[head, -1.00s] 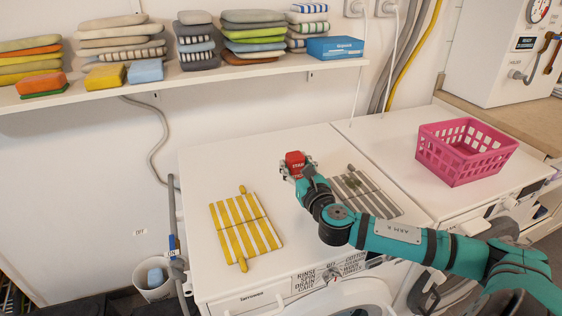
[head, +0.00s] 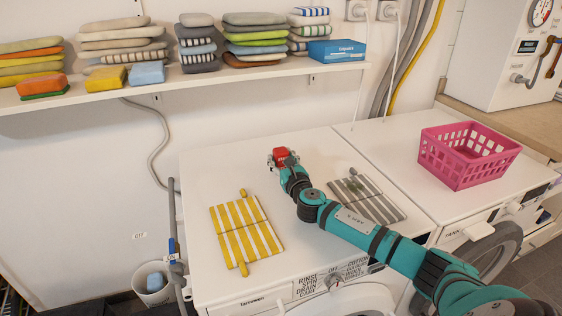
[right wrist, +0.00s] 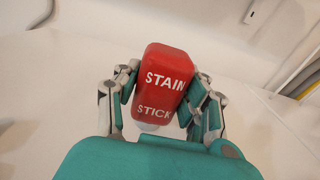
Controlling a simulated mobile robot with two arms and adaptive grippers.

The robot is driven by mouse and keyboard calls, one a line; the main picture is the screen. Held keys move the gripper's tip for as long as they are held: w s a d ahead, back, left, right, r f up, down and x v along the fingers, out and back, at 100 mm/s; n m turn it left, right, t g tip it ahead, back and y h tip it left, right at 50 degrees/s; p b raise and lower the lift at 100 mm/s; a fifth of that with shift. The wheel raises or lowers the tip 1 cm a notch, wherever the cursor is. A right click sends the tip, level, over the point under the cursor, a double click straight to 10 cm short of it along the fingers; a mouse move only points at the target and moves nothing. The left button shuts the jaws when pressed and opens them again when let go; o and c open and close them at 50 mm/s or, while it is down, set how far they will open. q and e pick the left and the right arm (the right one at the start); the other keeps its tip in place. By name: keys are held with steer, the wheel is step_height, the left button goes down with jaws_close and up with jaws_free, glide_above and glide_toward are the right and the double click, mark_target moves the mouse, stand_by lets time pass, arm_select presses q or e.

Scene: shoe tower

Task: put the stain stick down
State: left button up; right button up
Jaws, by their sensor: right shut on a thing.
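The red stain stick (head: 279,153) is at the far part of the white washer top (head: 228,170). In the right wrist view the stain stick (right wrist: 162,85) stands between the two fingers, with its white lettering facing the camera. My right gripper (head: 283,159) is shut on it, one finger on each side; it also shows in the right wrist view (right wrist: 160,95). A small pale part shows under the stick. I cannot tell whether the stick touches the top. My left gripper is not in view.
A yellow striped cloth (head: 246,232) lies to the left and a grey striped cloth (head: 366,199) with a dark stain to the right. A pink basket (head: 467,155) stands further right. The wall shelf (head: 215,78) holds folded stacks and a blue box (head: 337,51).

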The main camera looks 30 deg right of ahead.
steer(key=shift+r, duration=0.1)
steer(key=o, duration=1.2)
steer(key=shift+f, duration=0.2)
steer(key=shift+c, duration=0.2)
steer(key=shift+r, duration=0.1)
steer(key=shift+s+r, duration=0.1)
steer(key=shift+s, duration=0.05)
steer(key=v, duration=1.2)
